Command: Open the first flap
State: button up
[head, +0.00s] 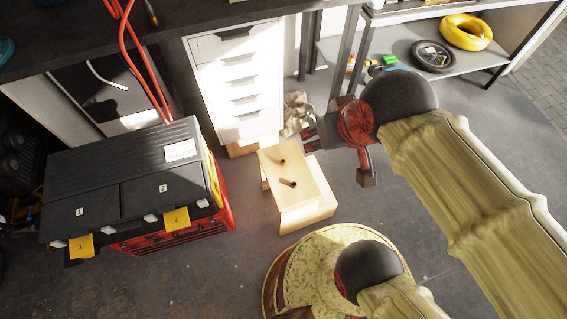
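The red toolbox (172,238) with a black top stands on the floor at the left in the head view. Its top has two black flaps side by side at the front. The first flap (100,206) is labelled 1, and the second flap (150,196) is labelled 2. Both lie down flat. A yellow latch (81,247) marked 1 sits at the first flap's front edge, and another yellow latch (177,220) sits at the second's. My gripper (305,140) is to the right of the toolbox, well apart from it. Its dark fingers point left, spread apart and empty.
A small wooden stool (290,208) with two dark pegs stands between the toolbox and my arm. A white drawer unit (238,80) is behind it under the dark workbench (85,35). A shelf (405,75) holds a yellow coil (466,32). The floor before the toolbox is clear.

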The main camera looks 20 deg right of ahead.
aim_at(74, 215)
jog(key=u, duration=2)
